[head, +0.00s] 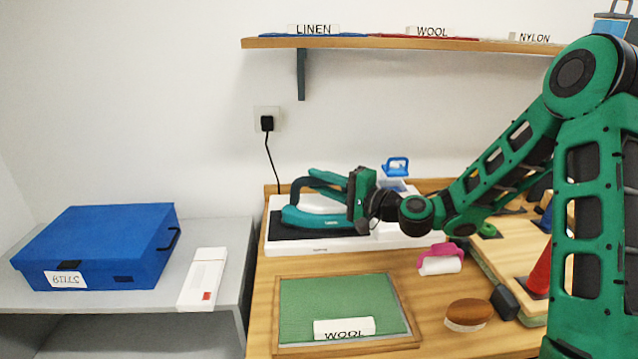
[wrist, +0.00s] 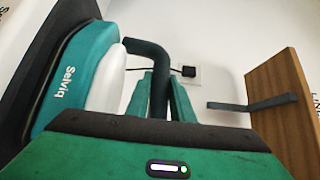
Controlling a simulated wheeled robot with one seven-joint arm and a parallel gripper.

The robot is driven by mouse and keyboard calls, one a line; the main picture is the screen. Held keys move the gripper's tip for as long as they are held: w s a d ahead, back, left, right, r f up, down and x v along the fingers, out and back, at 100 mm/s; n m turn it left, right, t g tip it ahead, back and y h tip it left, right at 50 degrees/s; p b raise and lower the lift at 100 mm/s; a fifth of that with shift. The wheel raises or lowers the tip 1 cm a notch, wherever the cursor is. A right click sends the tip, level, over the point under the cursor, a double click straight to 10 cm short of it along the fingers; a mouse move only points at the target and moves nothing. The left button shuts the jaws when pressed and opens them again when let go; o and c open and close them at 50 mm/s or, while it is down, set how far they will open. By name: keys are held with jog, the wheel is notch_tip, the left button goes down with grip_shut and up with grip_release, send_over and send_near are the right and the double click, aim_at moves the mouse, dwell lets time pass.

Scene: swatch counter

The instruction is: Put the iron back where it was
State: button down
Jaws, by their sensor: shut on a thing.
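The teal iron (head: 312,218) with a dark handle is at the left part of a white station (head: 318,247) with a black pad, at the back of the wooden counter. It is over the pad; whether its sole touches the pad I cannot tell. My gripper (head: 322,182) reaches in from the right and is shut on the iron's handle. In the wrist view the iron (wrist: 75,75) fills the left side, and its dark handle (wrist: 157,62) is between my two green fingers (wrist: 160,98).
A wood-framed green mat (head: 335,290) with a WOOL sign (head: 344,328) lies in front. A pink-handled roller (head: 440,260), a brush (head: 468,313) and a red cone (head: 539,275) are to the right. A wall shelf (head: 400,43) hangs above. A cord runs down from the socket (head: 267,122).

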jog(key=c, duration=1.5)
grip_release()
jog(key=shift+c, duration=0.2)
jog(key=v, duration=1.2)
jog(key=shift+s, duration=0.1)
